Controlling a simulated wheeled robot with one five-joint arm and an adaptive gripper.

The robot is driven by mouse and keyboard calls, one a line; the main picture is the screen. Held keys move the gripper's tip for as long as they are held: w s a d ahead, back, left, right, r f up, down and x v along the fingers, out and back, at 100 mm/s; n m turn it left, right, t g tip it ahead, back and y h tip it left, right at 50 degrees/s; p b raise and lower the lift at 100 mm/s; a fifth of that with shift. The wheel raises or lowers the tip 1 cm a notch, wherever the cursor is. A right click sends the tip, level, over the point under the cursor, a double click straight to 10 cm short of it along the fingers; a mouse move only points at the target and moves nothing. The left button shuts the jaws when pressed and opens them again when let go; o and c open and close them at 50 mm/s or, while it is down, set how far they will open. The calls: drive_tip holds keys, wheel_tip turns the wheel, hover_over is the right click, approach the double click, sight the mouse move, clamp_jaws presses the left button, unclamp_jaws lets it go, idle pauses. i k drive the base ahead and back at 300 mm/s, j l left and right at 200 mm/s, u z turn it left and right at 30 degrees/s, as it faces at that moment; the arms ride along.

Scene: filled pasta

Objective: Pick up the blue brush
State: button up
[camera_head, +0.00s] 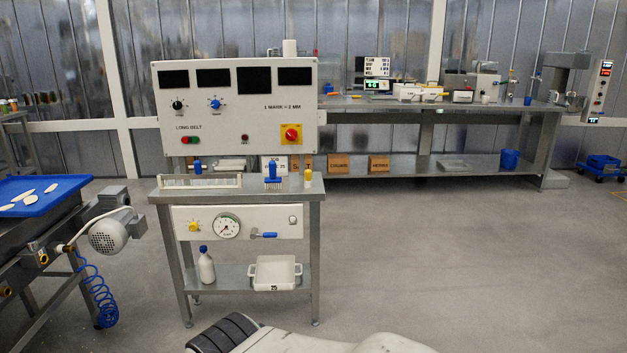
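A blue brush-like thing (273,174) with a blue handle on top and pale bristles below stands at the back right of the small steel table (238,193). A white and black part of my own body shows at the bottom edge, well apart from the table. I cannot make out any gripper fingers.
A control panel (234,107) rises behind the small table. A yellow-capped jar (308,179) is right of the brush. A blue-belted conveyor (45,195) with a motor (117,231) stands left. A long workbench (440,104) runs behind. The floor (450,270) at right is clear.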

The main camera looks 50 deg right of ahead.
sight(272, 182)
drive_tip(key=z, duration=1.25)
